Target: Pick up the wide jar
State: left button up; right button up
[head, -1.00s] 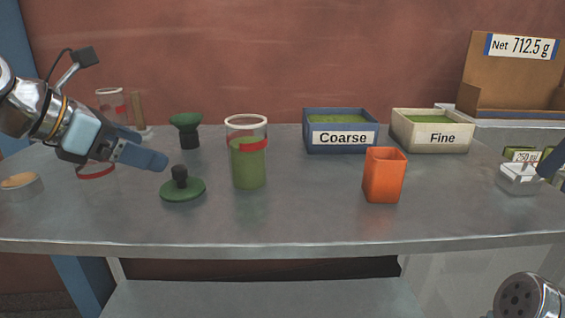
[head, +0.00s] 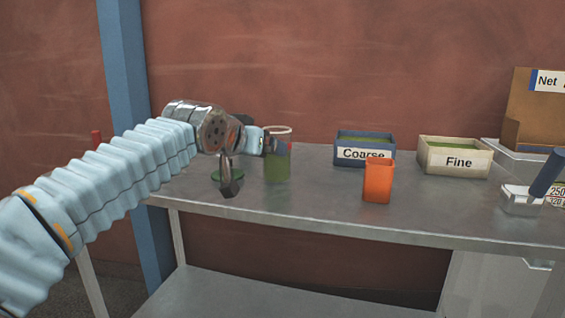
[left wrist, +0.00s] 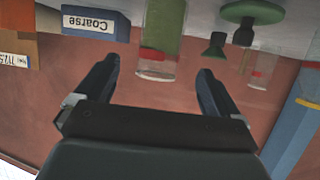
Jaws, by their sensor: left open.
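The wide jar (head: 277,167) is a clear upright jar with a white rim, a red band and green powder inside. It stands on the metal table. My left gripper (head: 270,142) is beside its upper part in the head view and hides some of it. In the left wrist view, which is upside down, the jar (left wrist: 160,42) shows between the spread fingers of the left gripper (left wrist: 157,75), still beyond the tips. The left gripper is open and empty. My right gripper is not in view.

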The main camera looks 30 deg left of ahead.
pick_arm(q)
jog(key=x, duration=0.6)
jog(key=shift+p, duration=0.35)
jog(key=p+x, duration=0.1)
jog(key=x, duration=0.4)
jog(key=shift+w+a+f, duration=0.1)
jog(key=shift+w+a, duration=0.05)
jog(key=shift+w, duration=0.1)
jog(key=c, duration=1.2)
